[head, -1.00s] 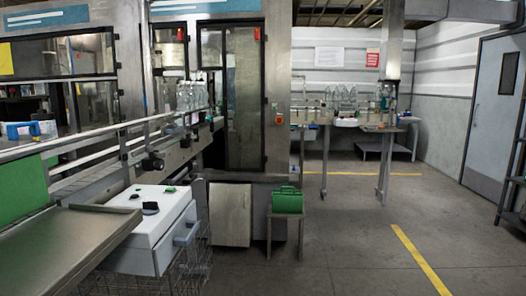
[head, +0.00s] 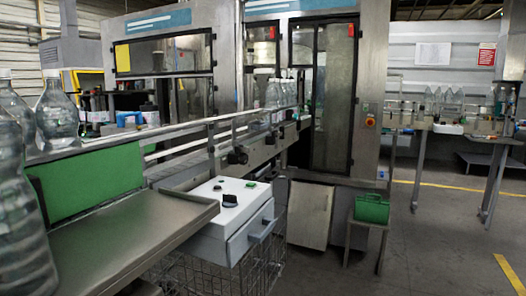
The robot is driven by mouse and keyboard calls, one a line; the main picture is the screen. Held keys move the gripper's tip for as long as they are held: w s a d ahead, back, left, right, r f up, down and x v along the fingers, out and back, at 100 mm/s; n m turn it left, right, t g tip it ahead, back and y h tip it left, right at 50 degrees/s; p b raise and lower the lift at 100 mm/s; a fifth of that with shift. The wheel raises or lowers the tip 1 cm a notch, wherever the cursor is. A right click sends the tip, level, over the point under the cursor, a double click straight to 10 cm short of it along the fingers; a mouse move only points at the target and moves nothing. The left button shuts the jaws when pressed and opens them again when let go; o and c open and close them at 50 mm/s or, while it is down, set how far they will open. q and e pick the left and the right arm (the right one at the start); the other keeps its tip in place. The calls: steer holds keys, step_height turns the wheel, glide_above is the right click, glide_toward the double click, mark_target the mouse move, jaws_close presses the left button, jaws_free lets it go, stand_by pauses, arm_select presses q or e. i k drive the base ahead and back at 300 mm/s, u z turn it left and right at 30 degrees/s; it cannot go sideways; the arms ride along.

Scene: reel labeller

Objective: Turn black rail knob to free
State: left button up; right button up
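A black rail knob (head: 237,155) sits on the near side of the conveyor's guide rail, left of the bottles on the line. A second black knob (head: 272,137) sits farther along the same rail. Both are small here, and I cannot tell their turned position. A white control box (head: 232,208) below the rail carries a black rotary knob (head: 229,200) and green buttons on its top. Neither of my grippers is in view.
A steel tray table (head: 130,225) and large clear bottles (head: 56,112) stand at the left. A wire basket (head: 225,270) is under the control box. A green case (head: 372,208) rests on a small stand. The floor at right is open, with yellow lines.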

mark_target(243, 159)
steer(key=z, duration=1.55)
steer(key=i, duration=2)
steer(key=u, duration=2)
